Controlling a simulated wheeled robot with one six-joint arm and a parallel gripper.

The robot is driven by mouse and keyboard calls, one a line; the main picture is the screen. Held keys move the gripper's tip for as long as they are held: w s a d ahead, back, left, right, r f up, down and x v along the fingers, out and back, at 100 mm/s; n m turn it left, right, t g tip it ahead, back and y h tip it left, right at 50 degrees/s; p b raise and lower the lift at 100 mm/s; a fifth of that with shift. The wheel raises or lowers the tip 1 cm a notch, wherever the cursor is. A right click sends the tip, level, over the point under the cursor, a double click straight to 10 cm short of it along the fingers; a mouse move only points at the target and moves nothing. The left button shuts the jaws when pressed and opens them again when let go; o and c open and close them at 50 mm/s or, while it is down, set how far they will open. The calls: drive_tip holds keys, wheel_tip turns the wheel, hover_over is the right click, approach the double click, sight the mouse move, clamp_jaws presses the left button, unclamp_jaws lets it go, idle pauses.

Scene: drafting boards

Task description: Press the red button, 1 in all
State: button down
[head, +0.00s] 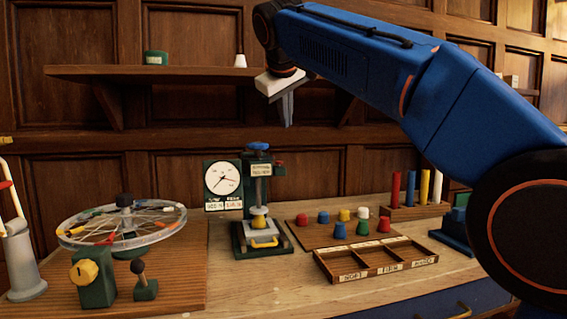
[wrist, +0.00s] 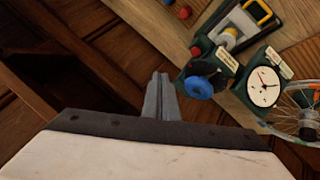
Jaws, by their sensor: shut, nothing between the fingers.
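A green press-like device (head: 262,236) stands on the bench, with a blue knob on top. A small red button (head: 279,171) sticks out at the right of its upper part. In the wrist view the red button (wrist: 195,52) shows beside the blue knob (wrist: 199,87). My gripper (head: 287,122) is shut and empty, pointing down above and a little right of the device in the head view. In the wrist view its fingertips (wrist: 160,76) are left of the red button, apart from it.
A dial gauge (head: 223,180) is beside the device. A clear wheel (head: 122,224) with coloured pieces stands at left. Coloured pegs sit on a wooden board (head: 322,240) at right, near a divided tray (head: 376,263). A wall shelf (head: 190,74) runs behind my gripper.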

drive_tip(key=shift+w+a+r, duration=0.15)
drive_tip(key=shift+a+r, duration=0.15)
drive_tip(key=shift+a, duration=0.25)
drive_tip(key=shift+w+a+r, duration=0.1)
drive_tip(key=shift+a+r, duration=0.2)
drive_tip(key=shift+a, duration=0.2)
drive_tip(key=shift+f, duration=0.1)
hover_over(279, 164)
drive_tip(key=shift+s+f, duration=0.1)
drive_tip(key=shift+f, duration=4.2)
drive_tip(key=shift+f, duration=0.2)
drive_tip(key=shift+f, duration=0.25)
